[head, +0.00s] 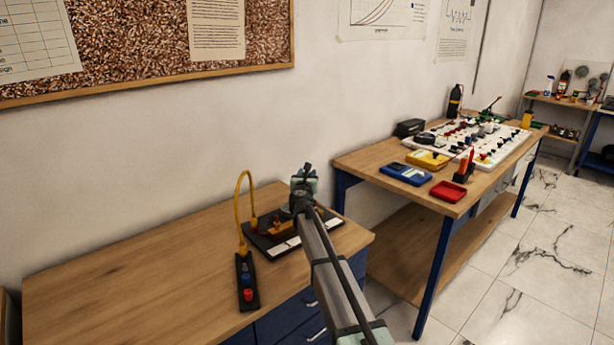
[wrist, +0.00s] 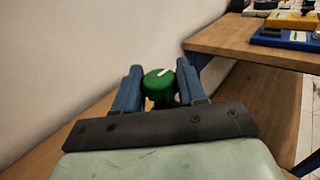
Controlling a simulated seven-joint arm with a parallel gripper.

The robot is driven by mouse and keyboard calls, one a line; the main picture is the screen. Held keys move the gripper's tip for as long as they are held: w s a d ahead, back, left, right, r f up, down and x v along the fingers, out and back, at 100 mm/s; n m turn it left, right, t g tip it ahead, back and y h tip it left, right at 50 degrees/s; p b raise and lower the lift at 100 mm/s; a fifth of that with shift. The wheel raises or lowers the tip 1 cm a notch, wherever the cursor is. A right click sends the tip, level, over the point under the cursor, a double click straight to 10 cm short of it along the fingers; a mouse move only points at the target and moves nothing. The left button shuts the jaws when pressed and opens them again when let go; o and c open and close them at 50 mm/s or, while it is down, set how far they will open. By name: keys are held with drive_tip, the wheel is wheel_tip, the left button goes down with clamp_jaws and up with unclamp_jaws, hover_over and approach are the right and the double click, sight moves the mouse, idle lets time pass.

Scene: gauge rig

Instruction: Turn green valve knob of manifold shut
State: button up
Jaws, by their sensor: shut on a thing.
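The green valve knob (wrist: 159,84) is in the middle of the wrist view, with a white mark on its top. My gripper (wrist: 160,86) has its two blue fingers on either side of the knob and is shut on it. In the head view my gripper (head: 304,180) is over the manifold (head: 272,232), which lies on a dark base near the right end of the wooden desk. My arm hides part of the manifold and the knob in the head view.
A second bench (head: 375,165) at right holds meters and a crowded white board. The desk's left part is clear.

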idle(0.4)
drive_tip(key=o, duration=0.9)
drive_tip(key=shift+o, duration=0.2)
drive_tip(key=shift+s, duration=0.15)
drive_tip(key=s, duration=0.9)
drive_tip(key=s+a, duration=0.1)
drive_tip(key=s, duration=0.3)
drive_tip(key=shift+s, duration=0.25)
